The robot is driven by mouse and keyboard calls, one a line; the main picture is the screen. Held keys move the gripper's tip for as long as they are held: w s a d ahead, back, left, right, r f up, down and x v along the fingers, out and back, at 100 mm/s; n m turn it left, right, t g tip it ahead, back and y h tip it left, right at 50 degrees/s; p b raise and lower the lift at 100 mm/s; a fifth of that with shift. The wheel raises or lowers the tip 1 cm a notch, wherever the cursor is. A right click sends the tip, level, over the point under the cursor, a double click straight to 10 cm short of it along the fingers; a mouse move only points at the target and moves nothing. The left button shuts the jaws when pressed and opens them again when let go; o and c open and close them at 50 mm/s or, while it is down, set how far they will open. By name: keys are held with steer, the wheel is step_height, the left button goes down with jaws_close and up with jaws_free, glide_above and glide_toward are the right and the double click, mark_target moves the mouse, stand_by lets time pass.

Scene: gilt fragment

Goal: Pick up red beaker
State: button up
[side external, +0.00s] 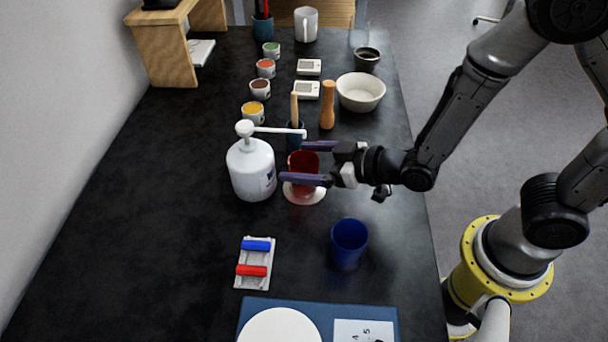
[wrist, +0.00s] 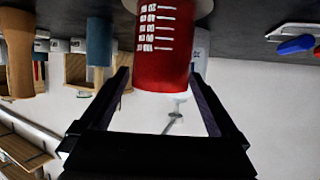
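The red beaker (side external: 303,168) stands on a small white round base (side external: 312,194) on the black table, in the middle of the side view. In the wrist view the red beaker (wrist: 165,45) shows white graduation marks, and it appears upside down with the scene. My gripper (side external: 301,162) is open, its two purple-grey fingers reaching in from the right on either side of the beaker. In the wrist view the fingers (wrist: 160,88) stand apart with the beaker between or just beyond their tips. I see no clear contact.
A white pump bottle (side external: 251,168) stands close left of the beaker, its spout (side external: 280,130) pointing right. A blue cup (side external: 348,243) stands nearer the front. A wooden pestle (side external: 328,106) and a pale bowl (side external: 361,92) are behind. The table's left front is clear.

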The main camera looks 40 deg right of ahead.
steer(key=c, duration=1.4)
steer(key=shift+r, duration=0.15)
steer(key=s+d+r, duration=0.1)
steer(key=s+d, duration=0.3)
steer(key=s+d+r, duration=0.1)
steer(key=s+d, duration=0.3)
steer(key=s+d+r, duration=0.1)
steer(key=s+d, duration=0.3)
steer(key=shift+s+d+r, duration=0.1)
steer(key=shift+d+r, duration=0.1)
stand_by(0.5)
steer(key=shift+s+d, duration=0.15)
steer(key=shift+s, duration=0.15)
stand_by(0.8)
